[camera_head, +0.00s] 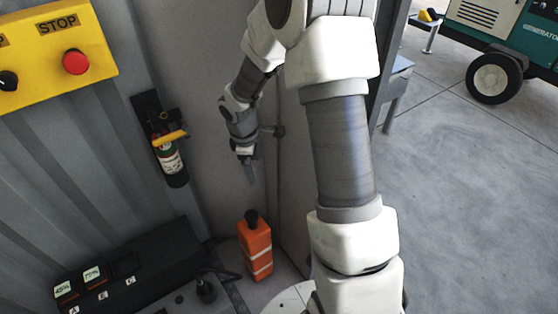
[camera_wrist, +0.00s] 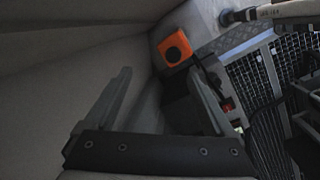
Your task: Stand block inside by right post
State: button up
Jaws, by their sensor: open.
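The block (camera_head: 258,252) is orange with pale bands and a black knob on top. It stands upright on the floor in the corner, close to the grey wall and a pale upright panel on its right. In the wrist view I look down on its orange top (camera_wrist: 177,38) and round black knob, beyond my fingertips. My gripper (camera_head: 249,172) is above the block, pointing down and apart from it. In the wrist view my gripper (camera_wrist: 165,90) has its two fingers spread with nothing between them. Which upright is the right post, I cannot tell for certain.
A battery charger rack (camera_head: 130,270) stands left of the block. A fire extinguisher (camera_head: 170,160) and a yellow STOP box (camera_head: 55,52) hang on the corrugated wall. Outside, at right, are a wheeled generator (camera_head: 520,35) and clear concrete floor (camera_head: 470,200). Mesh (camera_wrist: 250,75) shows in the wrist view.

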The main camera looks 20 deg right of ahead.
jog(key=s+r+m+t, duration=0.1)
jog(key=s+r+m, duration=0.15)
jog(key=r, duration=0.55)
jog(key=s+r+m, duration=0.2)
jog(key=s+r, duration=0.2)
jog(key=r, duration=0.3)
jog(key=s+a+r+m+t, duration=0.1)
jog(key=s+r+m, duration=0.3)
jog(key=s, duration=0.4)
jog(key=s+a+r+m+t+y, duration=0.1)
jog(key=s+r+m+t, duration=0.1)
jog(key=s+r, duration=0.4)
jog(key=shift+s+a+r+m, duration=0.25)
jog(key=shift+s+m, duration=0.6)
jog(key=shift+s, duration=0.8)
jog(key=shift+r, duration=0.1)
